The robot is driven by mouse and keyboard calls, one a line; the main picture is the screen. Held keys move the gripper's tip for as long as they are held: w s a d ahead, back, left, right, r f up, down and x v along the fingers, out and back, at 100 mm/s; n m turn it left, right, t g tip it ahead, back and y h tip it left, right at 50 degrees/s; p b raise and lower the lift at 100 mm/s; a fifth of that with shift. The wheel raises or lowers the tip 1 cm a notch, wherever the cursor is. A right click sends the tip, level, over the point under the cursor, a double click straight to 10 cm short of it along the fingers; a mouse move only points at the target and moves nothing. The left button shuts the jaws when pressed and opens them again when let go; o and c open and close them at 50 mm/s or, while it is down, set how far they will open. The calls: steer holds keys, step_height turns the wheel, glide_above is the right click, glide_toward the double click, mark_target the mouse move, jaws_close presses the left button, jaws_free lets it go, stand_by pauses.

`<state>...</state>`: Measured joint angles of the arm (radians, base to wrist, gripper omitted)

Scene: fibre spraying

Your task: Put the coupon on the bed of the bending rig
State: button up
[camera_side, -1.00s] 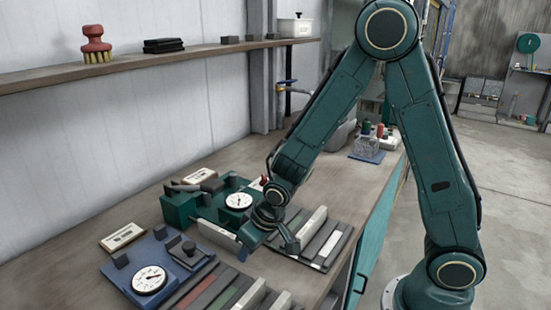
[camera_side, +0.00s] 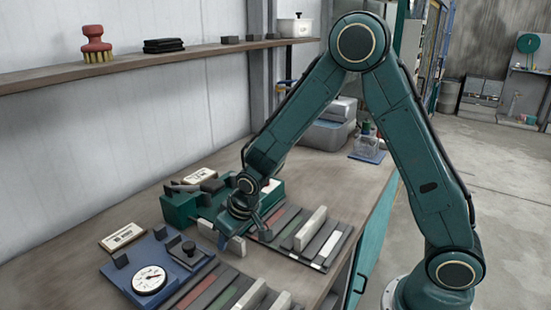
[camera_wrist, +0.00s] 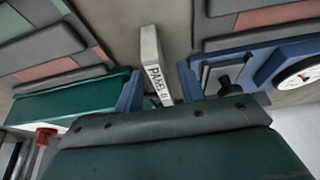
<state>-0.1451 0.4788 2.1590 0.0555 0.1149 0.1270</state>
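My gripper (camera_side: 235,240) is low over the bench beside the green rig (camera_side: 178,208), between the two strip racks. In the wrist view its two blue fingers stand apart and I see nothing held; my gripper (camera_wrist: 160,95) has a pale upright block lettered "PANEL" (camera_wrist: 152,60) between or just beyond the fingertips. I cannot tell whether they touch it. Flat coupons in grey, red, green and white lie in the far rack (camera_side: 318,268) and the near rack. The blue rig (camera_side: 125,280) has a dial. I cannot tell which coupon or rig is meant.
A labelled card (camera_side: 121,237) lies behind the blue rig. A grey bin (camera_side: 328,132) and a blue tray of bottles (camera_side: 368,156) stand at the bench's far end. A wall shelf (camera_side: 190,55) holds a brush (camera_side: 96,44) and a white pot (camera_side: 295,27).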

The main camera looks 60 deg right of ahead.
steer(key=w, duration=0.3)
steer(key=shift+w+f, duration=0.25)
steer(key=shift+f, duration=0.3)
jaws_close()
